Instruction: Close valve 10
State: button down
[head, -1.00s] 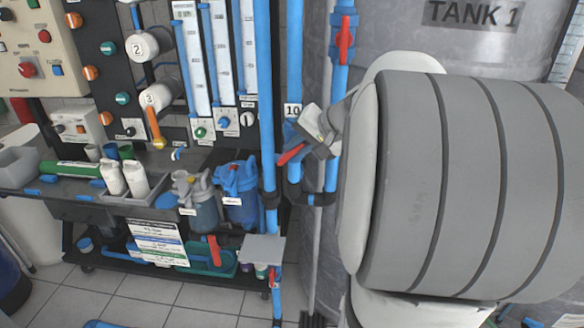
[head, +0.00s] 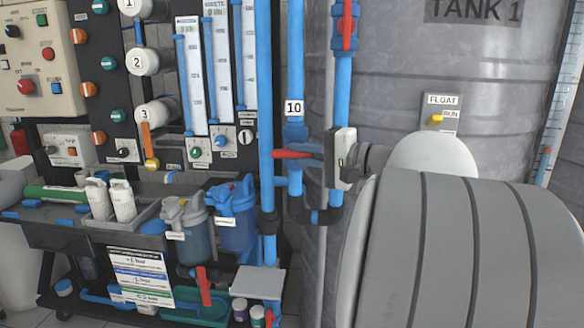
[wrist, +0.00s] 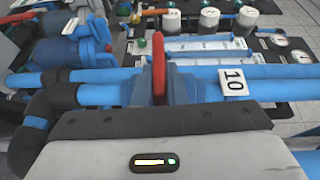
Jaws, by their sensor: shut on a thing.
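Valve 10 (head: 296,133) is a blue valve on a vertical blue pipe, under a white "10" label (head: 293,107). Its red handle (head: 290,154) points left, about level and across the pipe. My gripper (head: 313,153) is at the valve from the right and shut on the red handle; its fingers hide part of the handle and valve body. In the wrist view the red handle (wrist: 158,62) stands across the blue pipe, just beyond the dark edge of my gripper. The "10" label (wrist: 233,82) is right of it.
Another blue valve with a red handle (head: 347,27) sits on the pipe to the upper right. The grey Tank 1 (head: 400,70) stands behind, with a float switch (head: 437,120). Blue filter housings (head: 235,215) and a grey plate (head: 258,281) are lower left.

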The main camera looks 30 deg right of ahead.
jog(key=shift+y+b, duration=0.4)
jog(key=c, duration=1.5)
grip_release()
jog(key=shift+t, duration=0.3)
jog(key=shift+o, duration=0.2)
jog(key=p+v, duration=0.1)
jog(key=v, duration=0.6)
jog(key=shift+s+d, duration=0.15)
jog(key=shift+s, duration=0.15)
